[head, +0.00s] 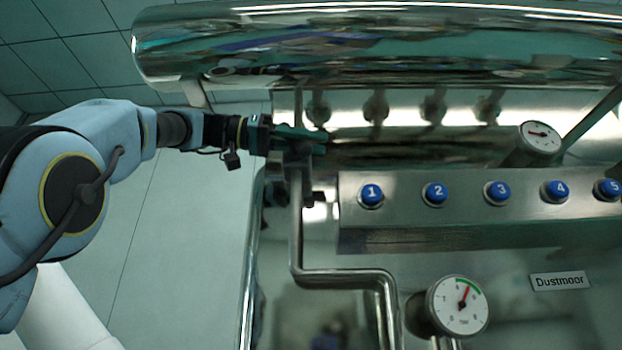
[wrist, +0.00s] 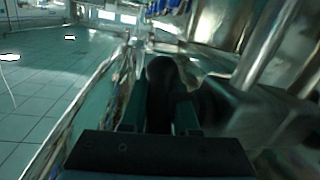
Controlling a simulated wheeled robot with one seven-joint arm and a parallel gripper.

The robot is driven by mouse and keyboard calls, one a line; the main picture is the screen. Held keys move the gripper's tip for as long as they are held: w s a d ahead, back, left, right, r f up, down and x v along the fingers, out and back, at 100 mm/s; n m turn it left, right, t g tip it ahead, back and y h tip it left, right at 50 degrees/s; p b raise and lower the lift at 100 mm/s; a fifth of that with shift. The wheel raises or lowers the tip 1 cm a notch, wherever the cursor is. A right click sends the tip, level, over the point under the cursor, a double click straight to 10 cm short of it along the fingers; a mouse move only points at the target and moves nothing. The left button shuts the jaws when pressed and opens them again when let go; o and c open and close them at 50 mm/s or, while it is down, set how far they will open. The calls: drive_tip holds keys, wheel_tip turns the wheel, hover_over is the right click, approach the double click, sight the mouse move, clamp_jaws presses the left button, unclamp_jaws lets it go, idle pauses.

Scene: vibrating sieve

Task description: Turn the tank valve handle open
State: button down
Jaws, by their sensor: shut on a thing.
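My gripper (head: 318,142) reaches in from the left in the head view, at the upper end of a vertical steel pipe (head: 296,215). In the wrist view, the two dark green fingers of my gripper (wrist: 160,112) stand on either side of a dark rounded handle (wrist: 162,78) and are shut on it. I take this for the tank valve handle. In the head view the fingers and the pipe largely hide the handle, so its angle cannot be told. The shiny steel tank (head: 380,40) lies across the top of the head view.
A sloping panel (head: 400,212) with several numbered blue buttons (head: 435,194) is right of my gripper. A pressure gauge (head: 459,306) sits below and a smaller gauge (head: 540,138) at the upper right. Tiled floor (wrist: 45,100) is open on the left in the wrist view.

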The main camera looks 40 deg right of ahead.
sight(287, 139)
drive_tip(key=shift+f+y, duration=0.1)
drive_tip(key=shift+y, duration=0.2)
idle(0.5)
drive_tip(key=c, duration=0.7)
unclamp_jaws()
drive_tip(key=shift+v, duration=3.7)
drive_tip(key=shift+a, duration=0.1)
